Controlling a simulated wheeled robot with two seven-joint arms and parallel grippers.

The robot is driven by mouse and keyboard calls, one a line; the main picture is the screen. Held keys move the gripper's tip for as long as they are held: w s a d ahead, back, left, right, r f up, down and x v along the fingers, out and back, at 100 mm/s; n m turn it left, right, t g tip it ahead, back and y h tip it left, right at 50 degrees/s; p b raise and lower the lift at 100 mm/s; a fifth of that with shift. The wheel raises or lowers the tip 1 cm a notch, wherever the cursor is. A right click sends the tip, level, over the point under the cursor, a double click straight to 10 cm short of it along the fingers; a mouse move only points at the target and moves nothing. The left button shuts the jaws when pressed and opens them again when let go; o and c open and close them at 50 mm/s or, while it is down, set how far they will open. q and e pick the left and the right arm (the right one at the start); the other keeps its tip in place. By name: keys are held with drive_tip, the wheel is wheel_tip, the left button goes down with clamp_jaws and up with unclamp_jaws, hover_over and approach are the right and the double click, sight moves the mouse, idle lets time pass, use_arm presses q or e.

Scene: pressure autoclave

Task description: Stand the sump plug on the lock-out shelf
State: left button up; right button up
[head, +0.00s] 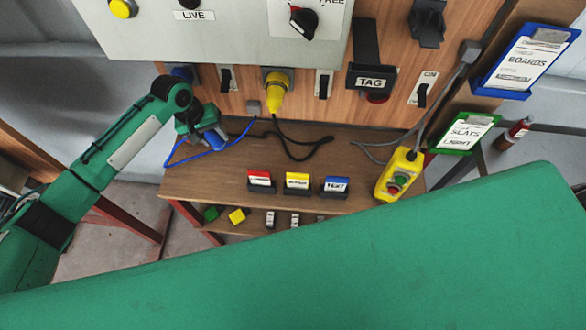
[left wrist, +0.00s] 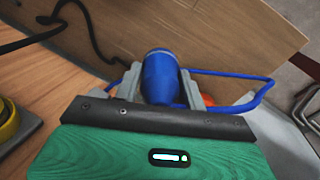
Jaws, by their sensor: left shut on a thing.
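My left gripper (head: 203,134) is shut on a blue plug (head: 212,140) with a blue cable, at the left end of the wooden shelf (head: 225,175). In the left wrist view the blue plug (left wrist: 160,78) sits between the grey fingers of the left gripper (left wrist: 160,88), with the blue cable looping off to the right. I cannot read a sump label on the plug or a lock-out label on the shelf. Red, yellow and blue label holders (head: 297,183) stand along the shelf front. My right gripper is not in view.
A yellow plug (head: 276,92) hangs at the panel with a black cable lying on the shelf. A yellow push-button box (head: 398,175) lies at the shelf's right end. A lower shelf holds small blocks (head: 237,216). A large green surface fills the bottom.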

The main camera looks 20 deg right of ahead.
use_arm(q)
drive_tip(key=shift+o, duration=0.2)
drive_tip(key=s+a+m+y, duration=0.2)
drive_tip(key=a+m, duration=0.1)
drive_tip(key=a, duration=0.2)
drive_tip(key=shift+s+a+y+b, duration=0.2)
drive_tip(key=shift+s+y+b, duration=0.15)
drive_tip(key=shift+y+b, duration=0.05)
drive_tip(key=shift+s+a, duration=0.2)
drive_tip(key=shift+a, duration=0.1)
drive_tip(key=shift+c, duration=0.2)
drive_tip(key=p, duration=0.1)
approach(208, 175)
drive_tip(key=shift+f, duration=0.1)
drive_tip(key=shift+f+p, duration=0.5)
drive_tip(key=shift+f, duration=1.95)
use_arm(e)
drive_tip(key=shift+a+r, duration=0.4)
use_arm(q)
drive_tip(key=shift+f, duration=0.1)
drive_tip(key=o, duration=1.3)
wheel_tip(208, 175, up, 12)
drive_tip(key=b, duration=0.2)
drive_tip(key=shift+b, duration=0.3)
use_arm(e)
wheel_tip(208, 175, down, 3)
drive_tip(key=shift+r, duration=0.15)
